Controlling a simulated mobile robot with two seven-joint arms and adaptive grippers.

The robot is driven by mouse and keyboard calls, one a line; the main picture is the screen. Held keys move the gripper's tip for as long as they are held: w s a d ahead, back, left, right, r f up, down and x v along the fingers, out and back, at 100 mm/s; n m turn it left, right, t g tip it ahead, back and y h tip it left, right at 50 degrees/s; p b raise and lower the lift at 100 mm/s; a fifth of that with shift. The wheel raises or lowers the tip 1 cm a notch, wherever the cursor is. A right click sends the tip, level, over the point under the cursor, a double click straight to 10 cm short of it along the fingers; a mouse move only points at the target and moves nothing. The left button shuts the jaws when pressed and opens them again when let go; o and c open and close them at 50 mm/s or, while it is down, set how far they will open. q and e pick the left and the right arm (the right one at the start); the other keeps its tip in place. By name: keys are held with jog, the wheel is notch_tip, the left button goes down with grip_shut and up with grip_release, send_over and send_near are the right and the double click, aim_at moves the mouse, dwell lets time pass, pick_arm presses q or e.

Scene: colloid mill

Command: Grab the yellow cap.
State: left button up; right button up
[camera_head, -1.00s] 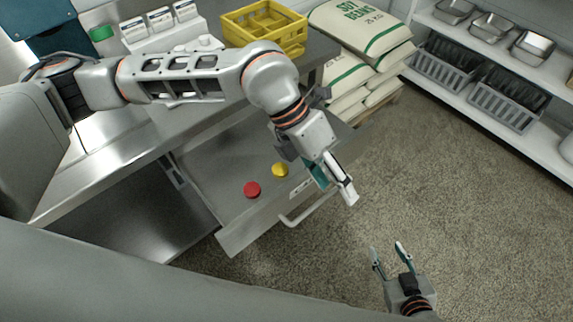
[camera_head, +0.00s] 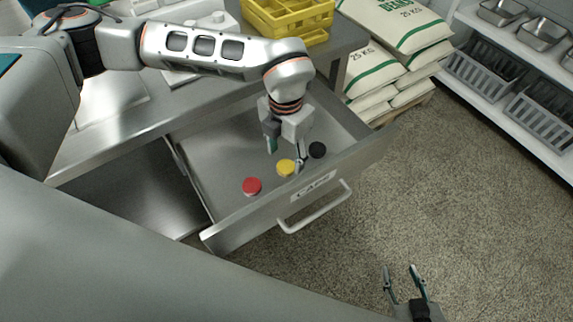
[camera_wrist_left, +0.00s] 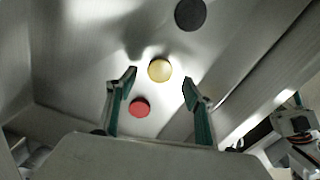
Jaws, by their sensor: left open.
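The yellow cap (camera_head: 286,168) lies in the open drawer, between a red cap (camera_head: 252,186) and a black cap (camera_head: 317,150). My left gripper (camera_head: 285,158) is open and points down into the drawer just above the yellow cap. In the left wrist view the yellow cap (camera_wrist_left: 159,69) shows between and beyond the two open fingertips, apart from both. The red cap (camera_wrist_left: 139,107) and the black cap (camera_wrist_left: 190,14) also show there. My right gripper (camera_head: 404,284) is open and empty over the floor at the lower right.
The drawer's front panel (camera_head: 352,165) with its handle (camera_head: 318,212) stands close to my left gripper. A yellow crate (camera_head: 290,22) is on the counter. Stacked sacks (camera_head: 392,40) and a shelf with grey baskets (camera_head: 545,122) stand to the right. The floor in front is clear.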

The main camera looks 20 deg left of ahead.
aim_at(286, 166)
pick_arm(q)
notch_tip(286, 166, down, 4)
jog(key=shift+s+r+b, duration=0.1)
jog(key=shift+b, duration=0.2)
jog(key=shift+r, duration=0.1)
jog(key=c, duration=0.8)
